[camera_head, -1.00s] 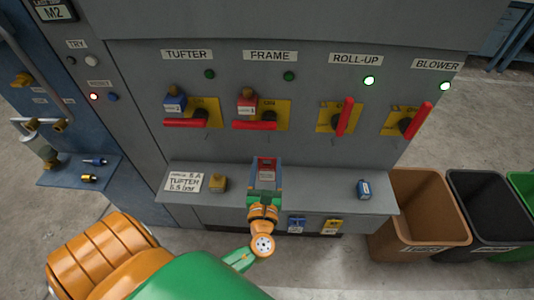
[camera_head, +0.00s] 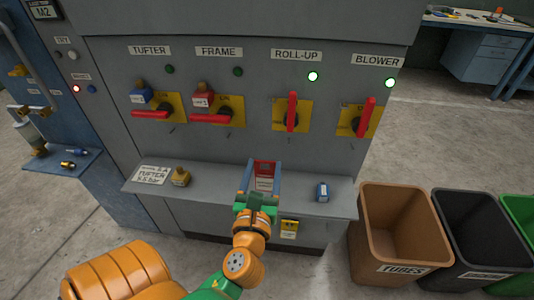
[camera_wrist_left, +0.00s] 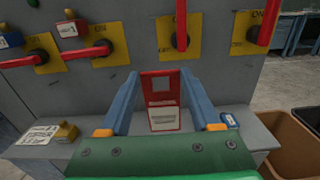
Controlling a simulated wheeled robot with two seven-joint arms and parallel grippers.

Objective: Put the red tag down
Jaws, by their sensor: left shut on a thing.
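The red tag (camera_head: 264,174), with a white label, is held upright between the fingers of my left gripper (camera_head: 262,180), over the grey shelf (camera_head: 215,190) of the panel. In the left wrist view the red tag (camera_wrist_left: 160,100) stands between the two blue fingers. The gripper is shut on it. I cannot tell whether the tag touches the shelf. My right gripper is not in view.
A brass padlock (camera_head: 181,177) and a white card (camera_head: 151,175) are on the shelf's left, a blue padlock (camera_head: 322,191) on its right. Red switch handles (camera_head: 292,111) line the panel above. A brown bin (camera_head: 405,230) stands at right. Bare shelf lies between padlocks.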

